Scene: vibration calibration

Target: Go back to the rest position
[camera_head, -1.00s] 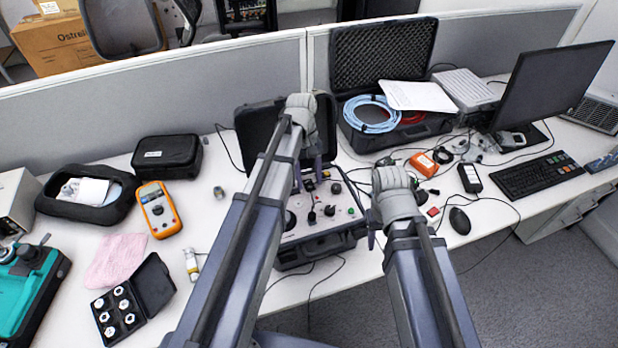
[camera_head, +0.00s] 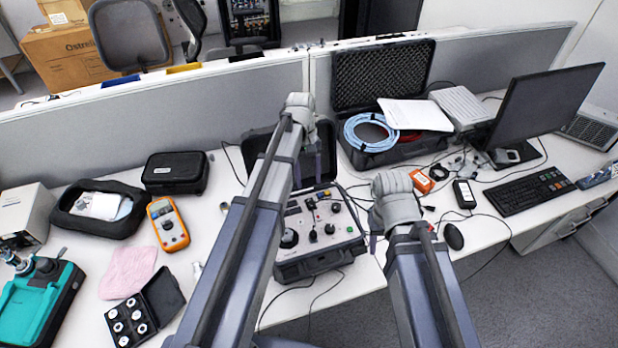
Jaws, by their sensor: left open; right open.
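The open black case with a grey control panel (camera_head: 345,225), knobs and cables stands on the desk in the middle. Its raised lid (camera_head: 258,148) is partly hidden by my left arm. My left gripper (camera_head: 308,176) points down over the back of this case, and its fingers look apart and empty. My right gripper (camera_head: 374,240) hangs at the right edge of the case, with its fingers mostly hidden behind the wrist. I see nothing held in it. Both arms reach forward from the bottom of the view. I cannot tell whether either gripper touches the case.
A multimeter (camera_head: 168,224), a black pouch (camera_head: 175,173), a pink cloth (camera_head: 127,271) and a small box of parts (camera_head: 168,296) lie on the left. A large open case (camera_head: 383,160), a monitor (camera_head: 550,103), a keyboard (camera_head: 535,191) and a mouse (camera_head: 453,236) are on the right. A grey partition (camera_head: 200,108) stands behind.

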